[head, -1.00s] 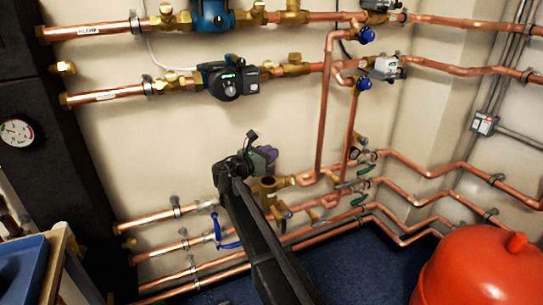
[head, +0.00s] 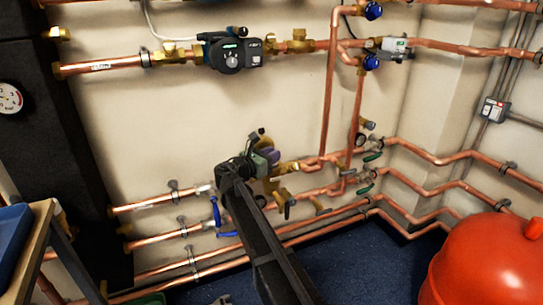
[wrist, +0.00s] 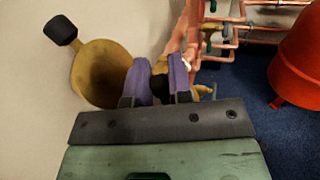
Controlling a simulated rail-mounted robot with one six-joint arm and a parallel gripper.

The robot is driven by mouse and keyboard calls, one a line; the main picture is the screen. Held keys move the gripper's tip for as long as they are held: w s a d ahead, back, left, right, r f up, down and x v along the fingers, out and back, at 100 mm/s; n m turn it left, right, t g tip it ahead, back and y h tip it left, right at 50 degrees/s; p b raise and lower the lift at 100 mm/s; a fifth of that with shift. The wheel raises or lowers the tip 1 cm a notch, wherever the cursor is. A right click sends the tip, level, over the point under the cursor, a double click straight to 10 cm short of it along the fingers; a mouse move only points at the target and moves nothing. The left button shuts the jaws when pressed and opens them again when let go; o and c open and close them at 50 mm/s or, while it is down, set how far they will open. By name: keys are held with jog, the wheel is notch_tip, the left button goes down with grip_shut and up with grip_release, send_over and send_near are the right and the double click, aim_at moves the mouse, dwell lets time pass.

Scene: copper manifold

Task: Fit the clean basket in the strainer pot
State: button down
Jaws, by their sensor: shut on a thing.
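My gripper (head: 265,157) is in front of the pipework at the wall. In the wrist view its purple finger pads (wrist: 159,82) are shut on a small dark piece, which I take as part of the clean basket; the pads hide most of it. A round, open brass cup (wrist: 98,75) sits just left of the pads, with a black knob (wrist: 60,29) on a short stalk at its upper left. I cannot tell whether this cup is the strainer pot or part of the basket. In the head view my gripper covers the place of the pot.
Copper pipes (head: 160,200) and blue-handled valves (head: 216,211) run along the wall at left. A pump (head: 232,55) is above. A red vessel (head: 485,265) stands at right, a wooden-framed stand (head: 40,235) at left. Blue floor (head: 370,265) is open between.

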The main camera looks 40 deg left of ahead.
dwell(0.4)
jog(key=c, duration=0.9)
grip_release()
jog(key=shift+c, duration=0.2)
jog(key=s+a, duration=0.1)
jog(key=s, duration=0.9)
jog(key=shift+s+a, duration=0.3)
jog(key=shift+s, duration=0.05)
